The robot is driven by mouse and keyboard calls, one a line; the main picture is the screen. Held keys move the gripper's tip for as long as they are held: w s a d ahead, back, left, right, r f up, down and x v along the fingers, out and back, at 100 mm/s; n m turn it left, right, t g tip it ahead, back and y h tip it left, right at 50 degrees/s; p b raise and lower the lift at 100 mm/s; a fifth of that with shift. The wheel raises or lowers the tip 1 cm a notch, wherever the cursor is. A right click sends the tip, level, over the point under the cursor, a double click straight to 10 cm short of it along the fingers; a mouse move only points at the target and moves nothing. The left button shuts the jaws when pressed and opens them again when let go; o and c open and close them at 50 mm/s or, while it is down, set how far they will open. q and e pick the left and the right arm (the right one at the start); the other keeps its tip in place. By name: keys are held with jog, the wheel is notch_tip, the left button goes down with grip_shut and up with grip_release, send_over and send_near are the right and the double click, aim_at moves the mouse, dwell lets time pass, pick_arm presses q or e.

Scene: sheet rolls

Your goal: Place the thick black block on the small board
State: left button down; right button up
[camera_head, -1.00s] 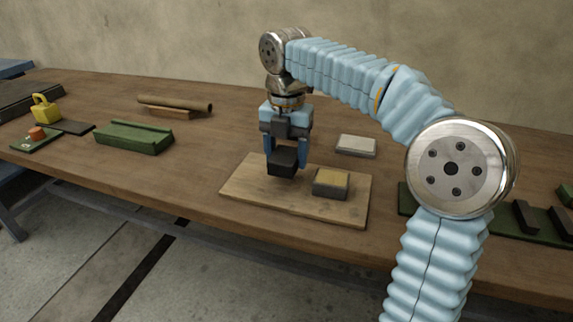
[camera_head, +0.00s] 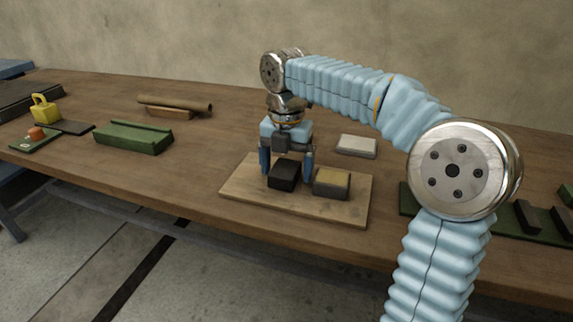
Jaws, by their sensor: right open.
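The thick black block (camera_head: 284,177) rests on the small wooden board (camera_head: 250,203), left of the board's middle. My right gripper (camera_head: 286,172) is open, its two blue fingers standing on either side of the black block. A dark block with a yellowish top (camera_head: 332,184) sits on the same board just right of the black block. My right gripper's right finger is close to that block; I cannot tell whether they touch. My left gripper is not in view.
A light grey block (camera_head: 356,147) lies behind the board. A green tray (camera_head: 133,137), a brown roll (camera_head: 174,103) and a yellow weight (camera_head: 45,110) are at left. A green board with dark blocks (camera_head: 541,226) is at right. The table front left of the board is clear.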

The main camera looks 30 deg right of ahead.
aim_at(286, 165)
notch_tip(286, 165, up, 12)
jog(key=p, duration=0.1)
jog(key=shift+r+p, duration=0.2)
jog(key=shift+p, duration=0.2)
dwell(0.4)
